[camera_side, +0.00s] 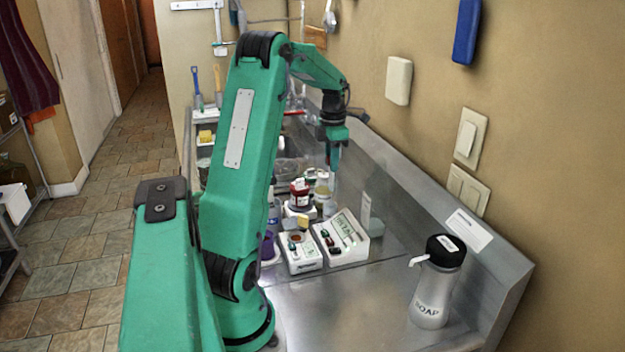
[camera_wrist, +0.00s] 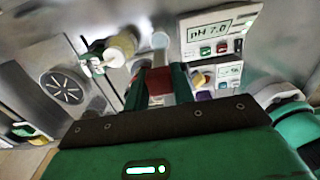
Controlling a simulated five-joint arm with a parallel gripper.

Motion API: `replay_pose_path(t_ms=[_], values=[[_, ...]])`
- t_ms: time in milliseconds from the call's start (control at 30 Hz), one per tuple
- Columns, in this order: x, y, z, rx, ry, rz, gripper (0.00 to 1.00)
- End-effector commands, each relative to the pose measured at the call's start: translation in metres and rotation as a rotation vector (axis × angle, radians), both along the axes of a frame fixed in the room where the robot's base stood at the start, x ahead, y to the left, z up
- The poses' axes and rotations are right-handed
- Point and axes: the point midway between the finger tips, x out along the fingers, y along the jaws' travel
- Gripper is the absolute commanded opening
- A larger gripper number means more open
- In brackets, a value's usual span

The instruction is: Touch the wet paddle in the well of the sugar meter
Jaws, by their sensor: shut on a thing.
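My gripper (camera_side: 335,158) hangs above the far part of the counter, pointing down. In the wrist view its dark green jaws (camera_wrist: 158,84) are shut on a red block, which I take for the grip of the paddle (camera_wrist: 158,82). The sugar meter, which I take to be the small white box (camera_side: 303,262) with a round brown well (camera_side: 296,237), stands nearer the camera and lower than my gripper. It also shows in the wrist view (camera_wrist: 230,86), right of the jaws, apart from them.
A pH meter (camera_side: 354,250) stands right of the sugar meter. A sink drain (camera_wrist: 65,88) is at left in the wrist view. A soap dispenser (camera_side: 436,290) stands front right; the counter before it is clear.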

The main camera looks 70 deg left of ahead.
Motion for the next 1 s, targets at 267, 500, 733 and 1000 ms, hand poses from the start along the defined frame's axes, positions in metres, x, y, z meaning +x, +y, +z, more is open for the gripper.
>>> replay_pose_path(t_ms=[267,500,733,1000], values=[[0.000,0.000,0.000,0.000,0.000,0.000,0.03],[0.000,0.000,0.000,0.000,0.000,0.000,0.03],[-0.008,-0.004,0.003,0.001,-0.001,0.001,0.03],[-0.039,-0.024,0.008,0.001,-0.001,0.001,0.03]])
